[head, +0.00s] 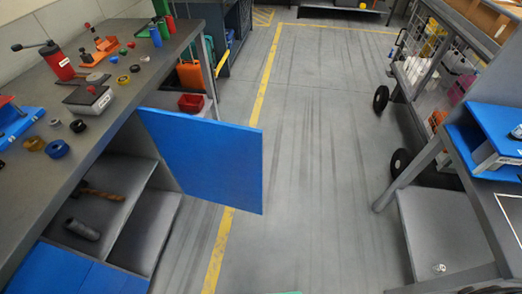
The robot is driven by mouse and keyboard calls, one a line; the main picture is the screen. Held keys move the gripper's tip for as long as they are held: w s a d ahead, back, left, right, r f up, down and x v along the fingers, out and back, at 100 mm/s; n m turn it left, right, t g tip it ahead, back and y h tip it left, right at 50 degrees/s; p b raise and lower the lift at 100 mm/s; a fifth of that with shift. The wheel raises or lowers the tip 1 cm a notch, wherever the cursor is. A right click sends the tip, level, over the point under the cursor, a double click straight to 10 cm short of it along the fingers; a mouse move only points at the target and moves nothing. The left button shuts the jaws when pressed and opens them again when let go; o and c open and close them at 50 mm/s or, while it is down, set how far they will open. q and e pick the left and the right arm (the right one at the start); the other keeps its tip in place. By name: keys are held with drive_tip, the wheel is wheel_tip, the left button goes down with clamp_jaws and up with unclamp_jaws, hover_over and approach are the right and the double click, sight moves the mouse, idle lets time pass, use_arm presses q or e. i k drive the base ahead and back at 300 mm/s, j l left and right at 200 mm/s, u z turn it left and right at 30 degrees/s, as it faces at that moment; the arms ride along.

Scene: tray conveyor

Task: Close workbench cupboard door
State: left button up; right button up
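The blue cupboard door (205,158) of the grey workbench (105,120) on the left stands open. It sticks out from the bench front over the floor, its free edge toward the middle of the view. Behind and below it the cupboard's inside shows, with a shelf (118,190), a brown tool (103,193) and a dark cylinder (82,230). Another blue front panel (70,272) lies lower left, flush with the bench. Neither of my grippers shows in the head view.
Tools, rings and small parts lie on the bench top. A red bin (191,102) stands on a shelf beyond the door. The grey floor (310,170) with a yellow line (248,120) is clear. A wheeled wire cart (432,70) and a table with a blue tray (490,135) stand right.

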sight(221, 162)
drive_tip(key=i+l+z, duration=0.7)
drive_tip(key=i+z, duration=0.3)
drive_tip(key=i+u, duration=0.2)
drive_tip(key=u, duration=0.2)
drive_tip(key=i+u, duration=0.2)
drive_tip(key=u, duration=0.25)
drive_tip(key=i+l+u, duration=0.15)
drive_tip(key=u, duration=0.25)
drive_tip(key=i+l+u, duration=0.2)
drive_tip(key=u, duration=0.25)
drive_tip(key=i+l+u, duration=0.1)
drive_tip(key=u, duration=0.35)
drive_tip(key=i+l+u, duration=0.2)
drive_tip(key=u, duration=0.3)
drive_tip(key=i+l+u, duration=0.2)
drive_tip(key=u, duration=0.25)
drive_tip(key=l+u, duration=0.25)
drive_tip(key=u, duration=0.25)
drive_tip(key=i+l+u, duration=0.1)
drive_tip(key=l+u, duration=0.2)
drive_tip(key=u, duration=0.15)
